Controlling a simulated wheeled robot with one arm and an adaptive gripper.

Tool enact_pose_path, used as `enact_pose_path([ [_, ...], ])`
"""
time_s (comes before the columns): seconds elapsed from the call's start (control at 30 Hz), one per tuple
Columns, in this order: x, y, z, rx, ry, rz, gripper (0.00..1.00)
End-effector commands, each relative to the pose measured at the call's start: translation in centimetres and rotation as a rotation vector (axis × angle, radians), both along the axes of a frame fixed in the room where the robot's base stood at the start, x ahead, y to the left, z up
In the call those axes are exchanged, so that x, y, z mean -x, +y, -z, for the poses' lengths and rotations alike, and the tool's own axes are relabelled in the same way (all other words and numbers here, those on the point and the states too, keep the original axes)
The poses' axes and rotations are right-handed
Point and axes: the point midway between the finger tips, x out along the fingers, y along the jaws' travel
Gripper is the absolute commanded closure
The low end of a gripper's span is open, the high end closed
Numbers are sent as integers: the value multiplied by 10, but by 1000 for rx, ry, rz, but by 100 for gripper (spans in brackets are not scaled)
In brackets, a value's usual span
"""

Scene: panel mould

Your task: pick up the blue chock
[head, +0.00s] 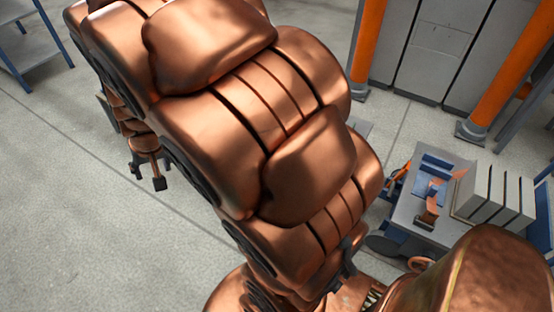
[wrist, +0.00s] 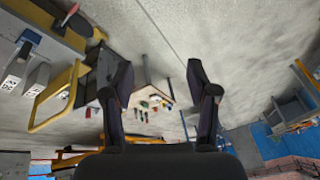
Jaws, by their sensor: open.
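My gripper (head: 147,177) hangs over bare floor at the left in the head view, partly behind my copper arm. In the wrist view my gripper (wrist: 160,78) shows two dark fingers spread apart with nothing between them. I cannot pick out the blue chock for certain in either view. Small blue shapes (head: 432,178) show on a grey work table (head: 405,212) at the right in the head view, well away from my gripper. They are too small to tell apart, and my arm may hide more.
Grey upright panels (head: 490,190) stand at the table's right. Orange posts (head: 369,45) and grey cabinets (head: 432,50) are behind it. A blue-legged shelf (head: 30,45) is at the upper left. The wrist view shows a yellow frame (wrist: 55,95) and distant small tools (wrist: 150,102). Open floor lies left.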

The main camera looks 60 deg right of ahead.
Motion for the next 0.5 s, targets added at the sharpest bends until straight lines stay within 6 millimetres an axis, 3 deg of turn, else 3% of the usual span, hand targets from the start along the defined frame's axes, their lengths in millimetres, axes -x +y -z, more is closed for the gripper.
enact_pose_path([
  [0.03,-19,-16,30,12,-32,52,42],
  [0.2,-79,-76,81,81,-169,224,42],
  [0.33,-110,-130,120,157,-260,356,42],
  [0.5,-133,-205,173,282,-365,522,42],
])
